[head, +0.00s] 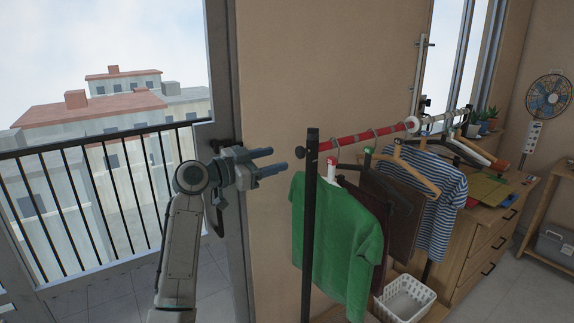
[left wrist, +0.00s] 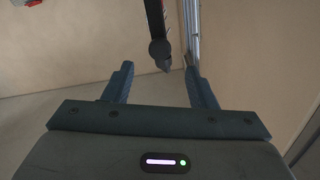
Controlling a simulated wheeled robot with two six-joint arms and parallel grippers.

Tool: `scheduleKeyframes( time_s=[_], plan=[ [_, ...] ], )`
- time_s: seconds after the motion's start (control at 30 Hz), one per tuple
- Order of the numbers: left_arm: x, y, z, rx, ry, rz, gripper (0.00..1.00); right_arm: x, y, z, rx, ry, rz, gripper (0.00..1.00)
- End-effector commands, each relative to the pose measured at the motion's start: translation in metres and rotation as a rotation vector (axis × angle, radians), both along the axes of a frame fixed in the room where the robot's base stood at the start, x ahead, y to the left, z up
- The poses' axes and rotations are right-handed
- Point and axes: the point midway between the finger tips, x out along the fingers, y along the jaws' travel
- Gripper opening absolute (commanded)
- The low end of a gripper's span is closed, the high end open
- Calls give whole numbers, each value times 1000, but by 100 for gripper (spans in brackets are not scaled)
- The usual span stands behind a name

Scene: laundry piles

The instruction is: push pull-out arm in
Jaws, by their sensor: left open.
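A clothes rack with a black post (head: 310,220) stands right of centre in the head view. A red rail (head: 360,139) runs from near the post top toward the back right, and a dark round knob (head: 298,152) sits at its near end. My left gripper (head: 279,159) is open and empty, its fingers pointing right, just left of the knob and apparently apart from it. In the left wrist view, a dark rounded end (left wrist: 158,48) with a red strip above it shows beyond and between the open fingers. I cannot tell for certain which part is the pull-out arm.
A green shirt (head: 335,240), brown garments and a striped shirt (head: 440,195) hang on the rack. A white basket (head: 405,300) stands below. A wooden dresser (head: 480,245) is behind at right. A balcony railing (head: 110,190) is at left; the beige wall is close behind the gripper.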

Motion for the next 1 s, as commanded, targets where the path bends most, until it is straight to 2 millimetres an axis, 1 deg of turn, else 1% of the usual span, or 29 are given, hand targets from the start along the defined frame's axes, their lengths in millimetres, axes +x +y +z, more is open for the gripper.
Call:
scheduleKeyframes(
  time_s=[0.03,0.2,0.57,0.67,0.77,0.8,0.87,0.9,0.97,1.0],
  plan=[
    [-5,7,-4,2,-3,1,52,0,-1,-7,-1,0,0,52],
    [-15,21,-1,1,-2,0,52,1,-2,-13,-2,-1,1,52],
    [-17,23,0,0,1,-1,52,1,-4,-12,-4,-1,2,52],
    [-13,25,-12,-3,25,13,52,1,-4,-12,-4,-1,2,52],
    [0,31,-49,-14,101,56,52,1,-4,-13,-4,-1,2,52],
    [7,35,-73,-18,145,82,52,1,-4,-13,-4,-1,2,52],
    [16,42,-113,-26,221,131,52,1,-4,-13,-4,-1,1,52],
    [22,47,-143,-30,274,166,52,1,-4,-12,-4,-1,1,52],
    [27,56,-189,-33,352,220,52,1,-4,-12,-4,-1,2,52],
    [28,62,-219,-34,400,255,52,1,-4,-12,-4,-2,1,52]
  ],
)
